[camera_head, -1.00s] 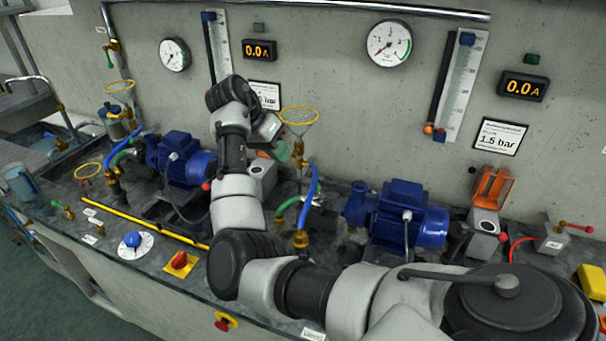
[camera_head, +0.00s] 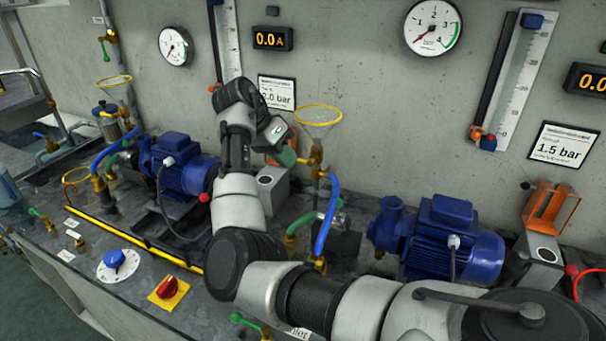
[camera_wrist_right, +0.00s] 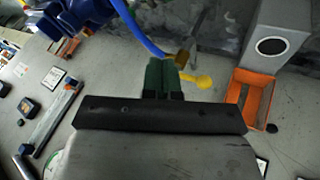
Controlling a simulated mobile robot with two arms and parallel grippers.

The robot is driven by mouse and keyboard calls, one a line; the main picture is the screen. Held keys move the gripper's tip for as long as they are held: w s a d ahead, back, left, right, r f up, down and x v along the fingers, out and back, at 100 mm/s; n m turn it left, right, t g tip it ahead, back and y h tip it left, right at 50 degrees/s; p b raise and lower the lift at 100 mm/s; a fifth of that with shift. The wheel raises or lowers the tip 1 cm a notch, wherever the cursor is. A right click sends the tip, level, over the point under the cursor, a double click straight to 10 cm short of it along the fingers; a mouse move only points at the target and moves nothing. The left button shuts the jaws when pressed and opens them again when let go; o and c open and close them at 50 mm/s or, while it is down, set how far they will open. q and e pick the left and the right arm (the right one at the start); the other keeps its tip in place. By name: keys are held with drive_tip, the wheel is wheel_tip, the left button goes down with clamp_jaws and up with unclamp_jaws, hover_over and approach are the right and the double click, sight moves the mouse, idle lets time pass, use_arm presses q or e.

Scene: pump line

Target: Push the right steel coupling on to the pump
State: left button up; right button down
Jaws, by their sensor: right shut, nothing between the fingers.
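The right blue pump (camera_head: 440,240) stands on the bench at right of centre in the head view, its inlet side facing the hoses. A small steel-coloured piece, probably the right coupling (camera_head: 342,219), shows beside the blue hose, left of that pump; it is small and partly hidden. My right gripper (camera_head: 286,155) is raised beside the yellow-rimmed funnel (camera_head: 318,118), apart from the pump. In the right wrist view its green fingers (camera_wrist_right: 161,77) are together and empty, near the blue hose (camera_wrist_right: 140,30) and a brass fitting (camera_wrist_right: 183,58). My left gripper is out of view.
A grey switch box (camera_head: 271,185) stands behind my right arm. Another with an orange flap (camera_head: 548,205) is right of the pump. The left pump (camera_head: 180,165), a blue knob (camera_head: 115,258) and a red switch (camera_head: 168,287) are at left. My forearm covers the front bench.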

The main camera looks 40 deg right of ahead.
approach(337, 215)
drive_tip(key=w+d+f, duration=0.2)
drive_tip(key=w, duration=0.2)
drive_tip(key=shift+s+d+f+p, duration=0.15)
drive_tip(key=shift+s+p, duration=0.05)
drive_tip(key=shift+s, duration=0.45)
drive_tip(key=shift+s+d+f+p, duration=0.1)
drive_tip(key=shift+s+d+p, duration=0.15)
drive_tip(key=shift+s, duration=0.4)
drive_tip(key=shift+s+d+f+p, duration=0.1)
drive_tip(key=shift+s+f+p, duration=0.1)
drive_tip(key=shift+s, duration=0.45)
